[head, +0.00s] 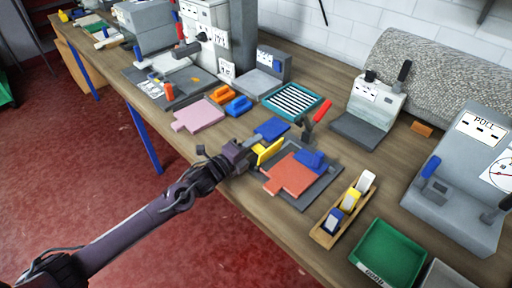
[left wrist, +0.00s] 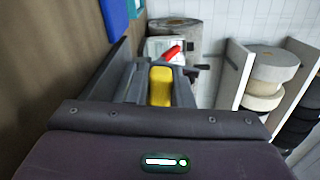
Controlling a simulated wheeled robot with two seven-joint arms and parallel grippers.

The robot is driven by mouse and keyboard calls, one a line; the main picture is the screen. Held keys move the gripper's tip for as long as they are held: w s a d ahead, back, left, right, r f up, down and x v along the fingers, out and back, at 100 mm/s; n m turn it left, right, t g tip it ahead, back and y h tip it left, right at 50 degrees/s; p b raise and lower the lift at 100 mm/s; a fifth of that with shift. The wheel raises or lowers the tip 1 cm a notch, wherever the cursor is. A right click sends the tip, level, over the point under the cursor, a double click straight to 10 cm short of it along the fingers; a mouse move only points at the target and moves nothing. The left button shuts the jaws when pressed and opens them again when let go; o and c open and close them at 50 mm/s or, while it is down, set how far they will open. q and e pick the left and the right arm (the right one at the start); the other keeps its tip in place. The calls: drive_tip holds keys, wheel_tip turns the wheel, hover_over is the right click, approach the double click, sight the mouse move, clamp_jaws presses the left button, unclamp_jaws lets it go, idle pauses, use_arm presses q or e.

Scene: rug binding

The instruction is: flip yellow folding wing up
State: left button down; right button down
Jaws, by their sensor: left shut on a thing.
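The yellow folding wing (head: 269,151) stands tilted up at the left edge of a dark grey fixture plate (head: 305,200). My left gripper (head: 254,146) is at the wing and shut on it. In the left wrist view the yellow wing (left wrist: 161,86) shows between the two fingers of my left gripper (left wrist: 160,75). A salmon-coloured piece (head: 290,175) lies on the plate to the right of the wing, with a blue block (head: 311,159) at its far side. A red-handled lever (head: 321,112) stands behind the plate. My right gripper is not in view.
A blue flat piece (head: 271,129) lies just behind the wing. A pink piece (head: 200,115) lies to the left. Grey machines line the back.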

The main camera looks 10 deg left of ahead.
use_arm(q)
drive_tip(key=shift+w+a+f+n+b, duration=0.15)
drive_tip(key=shift+a+f+n+b, duration=0.2)
drive_tip(key=shift+n, duration=0.55)
drive_tip(key=shift+d, duration=0.1)
drive_tip(key=c, duration=1.3)
unclamp_jaws()
drive_tip(key=shift+a+f, duration=0.15)
drive_tip(key=shift+a, duration=0.05)
drive_tip(key=b+v, duration=0.1)
drive_tip(key=v, duration=0.5)
drive_tip(key=shift+s+a, duration=0.15)
drive_tip(key=shift+s, duration=0.2)
drive_tip(key=shift+s+a+b, duration=0.25)
drive_tip(key=shift+s+b, duration=0.05)
drive_tip(key=shift+s, duration=0.05)
